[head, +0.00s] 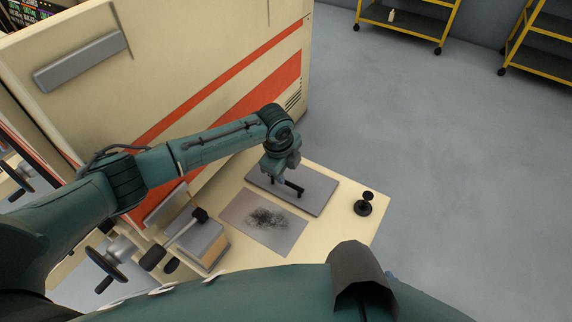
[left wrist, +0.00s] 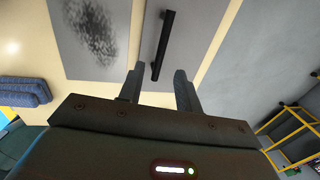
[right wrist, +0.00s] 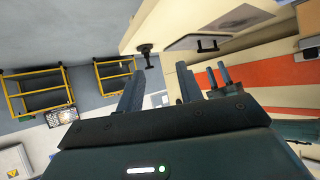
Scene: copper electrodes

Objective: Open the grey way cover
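The grey way cover (head: 318,187) is a flat grey plate lying on the cream machine table, with a black bar handle (head: 294,187) on top. My left gripper (head: 281,176) is over the cover at the handle. In the left wrist view its two fingers (left wrist: 156,76) are spread, with the near end of the handle (left wrist: 163,40) showing between them. I cannot tell whether they touch it. My right gripper (right wrist: 160,70) is open and empty, away from the cover, which shows beyond it in the right wrist view (right wrist: 190,41).
A grey plate with a dark scribbled patch (head: 266,218) lies beside the cover. A small black stand (head: 364,205) is near the table's right corner. The tall cream and orange machine body (head: 225,85) rises behind. Yellow shelf carts (head: 405,22) stand across open floor.

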